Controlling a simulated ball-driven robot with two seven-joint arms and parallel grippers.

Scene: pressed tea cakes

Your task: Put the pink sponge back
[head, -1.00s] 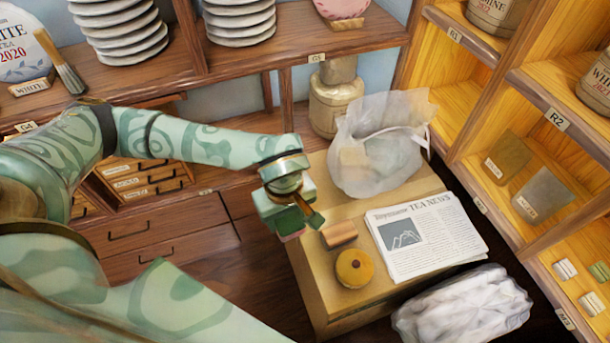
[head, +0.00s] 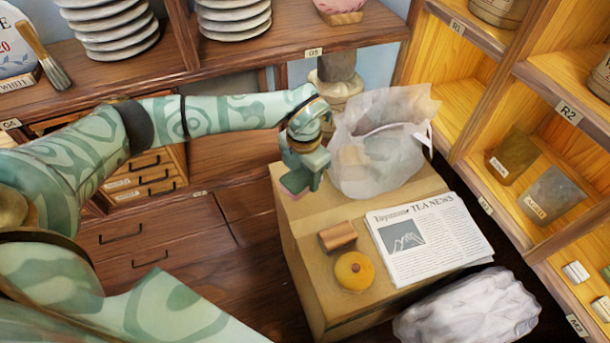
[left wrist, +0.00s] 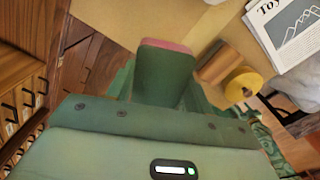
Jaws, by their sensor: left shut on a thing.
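My left gripper (head: 298,186) hangs above the back left part of the low wooden stand, left of the clear plastic bag. My right gripper is not in view.
The stand (head: 302,255) also bears a brown block (head: 337,237), a yellow round thing (head: 354,271), a newspaper (head: 425,240) and the clear bag (head: 372,160). A white wrapped bundle (head: 468,308) lies at the front right. Wooden shelves (head: 540,70) stand on the right.

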